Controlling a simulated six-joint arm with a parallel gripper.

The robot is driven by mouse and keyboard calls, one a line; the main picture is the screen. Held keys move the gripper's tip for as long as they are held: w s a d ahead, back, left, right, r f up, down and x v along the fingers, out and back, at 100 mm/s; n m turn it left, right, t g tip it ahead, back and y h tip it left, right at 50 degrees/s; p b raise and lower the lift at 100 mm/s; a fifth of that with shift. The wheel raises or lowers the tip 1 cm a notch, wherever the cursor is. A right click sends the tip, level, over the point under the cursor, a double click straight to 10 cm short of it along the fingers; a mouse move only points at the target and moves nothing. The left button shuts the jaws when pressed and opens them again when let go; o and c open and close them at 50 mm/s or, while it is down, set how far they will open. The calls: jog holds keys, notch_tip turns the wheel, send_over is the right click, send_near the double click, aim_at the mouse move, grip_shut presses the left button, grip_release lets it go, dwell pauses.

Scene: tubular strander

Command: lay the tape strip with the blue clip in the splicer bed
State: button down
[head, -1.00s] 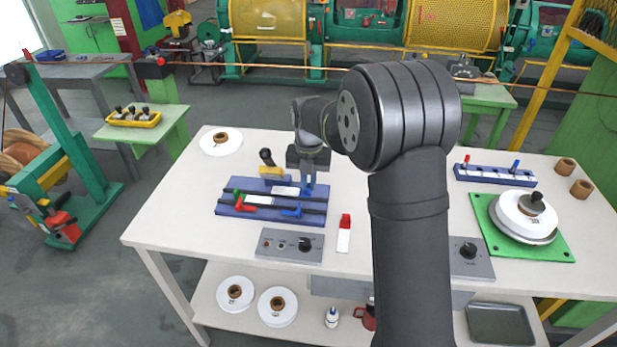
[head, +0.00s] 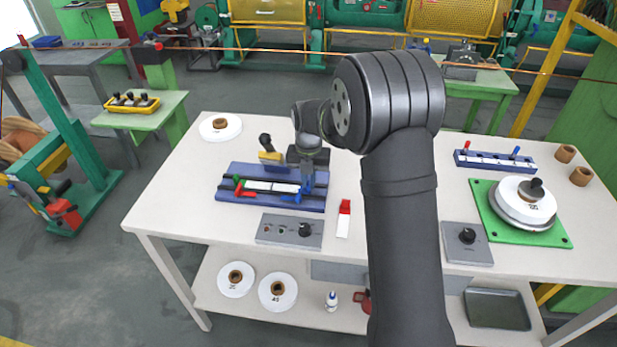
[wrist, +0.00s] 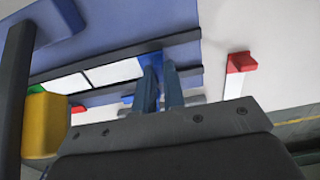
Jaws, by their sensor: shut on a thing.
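The splicer bed (head: 228,196) is a blue block with black rails near the table's left side. My gripper (head: 307,184) is over its right end, shut on the blue clip of a white tape strip (head: 284,188). In the wrist view my fingers (wrist: 160,92) hide most of the clip. The white strip (wrist: 115,72) extends left from them, along the channel between the rails. Its other end meets, or nearly meets, another white strip (wrist: 62,84) with a green clip (wrist: 34,90). I cannot tell whether the held strip touches the bed floor.
A yellow-and-black handled part (head: 269,156) stands at the bed's back. Red (head: 246,193) and blue (head: 291,198) levers are at its front. A red-clipped strip (head: 343,220) lies right of the bed. A grey control box (head: 288,231) stands in front.

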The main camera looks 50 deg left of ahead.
jog(key=c, duration=1.4)
grip_release()
jog(key=shift+c, duration=0.2)
notch_tip(320, 180, up, 17)
jog(key=shift+r, duration=0.2)
jog(key=shift+f, duration=0.1)
notch_tip(320, 180, down, 17)
jog(key=shift+f, duration=0.15)
jog(key=shift+r, duration=0.4)
